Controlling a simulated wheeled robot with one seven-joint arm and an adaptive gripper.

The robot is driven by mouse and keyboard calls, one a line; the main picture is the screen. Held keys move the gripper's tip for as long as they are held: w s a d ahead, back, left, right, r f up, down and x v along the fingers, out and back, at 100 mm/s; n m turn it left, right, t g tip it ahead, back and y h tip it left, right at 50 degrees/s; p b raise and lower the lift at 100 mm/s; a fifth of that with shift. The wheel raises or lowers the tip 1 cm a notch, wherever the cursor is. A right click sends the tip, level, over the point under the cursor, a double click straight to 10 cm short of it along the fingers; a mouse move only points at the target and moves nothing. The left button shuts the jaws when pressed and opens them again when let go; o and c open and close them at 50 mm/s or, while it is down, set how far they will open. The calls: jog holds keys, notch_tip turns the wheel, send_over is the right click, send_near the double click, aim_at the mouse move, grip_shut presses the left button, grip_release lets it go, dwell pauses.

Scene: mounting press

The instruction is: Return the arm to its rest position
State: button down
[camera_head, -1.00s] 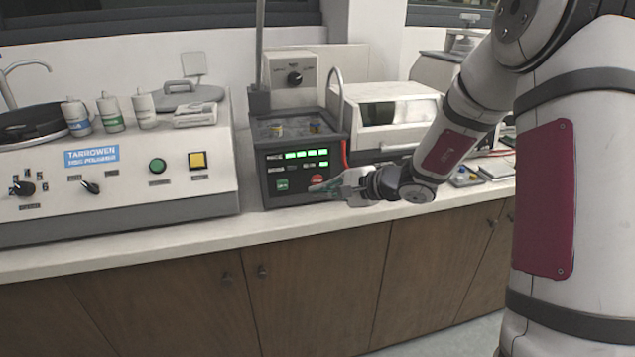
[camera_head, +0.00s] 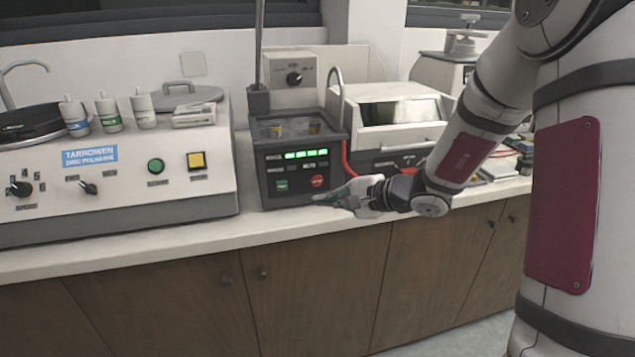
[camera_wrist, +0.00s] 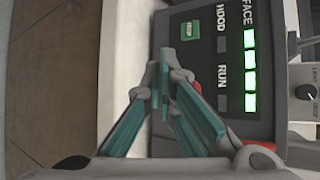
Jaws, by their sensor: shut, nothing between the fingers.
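My gripper (camera_head: 322,199) is shut and empty in the head view, just in front of the mounting press (camera_head: 292,158) and low by its control panel. The press is a dark grey box with lit green bars, a green button (camera_head: 282,186) and a red button (camera_head: 317,181). The green button (camera_wrist: 190,31) shows past the fingertips. The red button is mostly hidden behind a finger. My arm reaches in from the right.
A white disc polisher (camera_head: 115,170) stands to the left with several small bottles on top. A white machine with a window (camera_head: 392,120) stands right of the press. The counter's front strip (camera_head: 270,222) is clear. Wooden cabinets (camera_head: 315,285) are below.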

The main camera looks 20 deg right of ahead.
jog(key=s+a+r+n+g+p, duration=0.2)
jog(key=s+a+r+n+g, duration=0.25)
jog(key=s, duration=0.45)
jog(key=s+a+r+n+g+p, duration=0.1)
jog(key=s+a+r+n+p, duration=0.3)
jog(key=s+r, duration=0.45)
jog(key=s+d+r+n+h+p, duration=0.1)
jog(key=s+d+r+h, duration=0.1)
jog(key=s, duration=0.5)
jog(key=s+d+r+n+h+p, duration=0.2)
jog(key=s+d+r+h, duration=0.1)
jog(key=s, duration=0.4)
jog(key=s+d+r+n+h+p, duration=0.1)
jog(key=s+d+r+n+h, duration=0.1)
jog(key=s, duration=0.5)
jog(key=shift+s+d+r+h, duration=0.3)
jog(key=shift+d+r+h, duration=0.35)
jog(key=shift+d, duration=0.45)
jog(key=shift+f, duration=0.1)
